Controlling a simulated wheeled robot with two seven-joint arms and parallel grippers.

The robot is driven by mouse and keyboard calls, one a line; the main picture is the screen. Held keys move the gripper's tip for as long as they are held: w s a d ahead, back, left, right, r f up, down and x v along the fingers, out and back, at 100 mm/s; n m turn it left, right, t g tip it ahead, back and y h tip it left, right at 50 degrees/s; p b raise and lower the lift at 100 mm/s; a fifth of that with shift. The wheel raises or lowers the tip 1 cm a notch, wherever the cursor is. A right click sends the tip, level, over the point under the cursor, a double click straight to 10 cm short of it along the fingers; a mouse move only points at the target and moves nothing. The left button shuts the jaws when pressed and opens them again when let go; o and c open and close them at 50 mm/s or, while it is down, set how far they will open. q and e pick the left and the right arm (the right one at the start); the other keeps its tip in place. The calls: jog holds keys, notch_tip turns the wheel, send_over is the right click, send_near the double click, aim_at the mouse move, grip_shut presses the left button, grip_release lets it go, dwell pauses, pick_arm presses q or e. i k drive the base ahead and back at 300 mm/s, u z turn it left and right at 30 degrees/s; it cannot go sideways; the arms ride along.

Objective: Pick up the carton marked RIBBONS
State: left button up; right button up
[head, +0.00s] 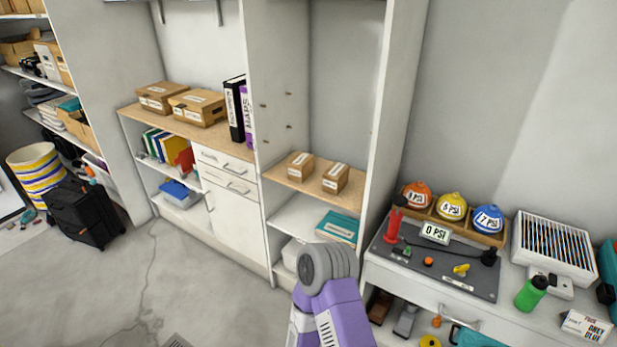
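Two small brown cartons with white labels stand side by side on a wooden shelf in the middle bay, a left one (300,165) and a right one (335,178). Two larger brown boxes with labels, a left one (155,97) and a right one (199,108), stand on the wooden counter of the left bay. The labels are too small to read, so I cannot tell which carton is marked RIBBONS. Neither gripper shows; only a purple arm link of mine with a grey joint rises from the bottom edge.
Tall binders (238,109) stand right of the larger boxes, by a white upright panel. A teal box (337,226) lies on the shelf below the small cartons. A cluttered workbench (450,306) stands at the right. A black suitcase (83,216) stands at the left. The floor in front is clear.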

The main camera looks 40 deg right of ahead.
aim_at(337, 176)
jog(key=i, duration=2.85)
jog(key=z, duration=2.15)
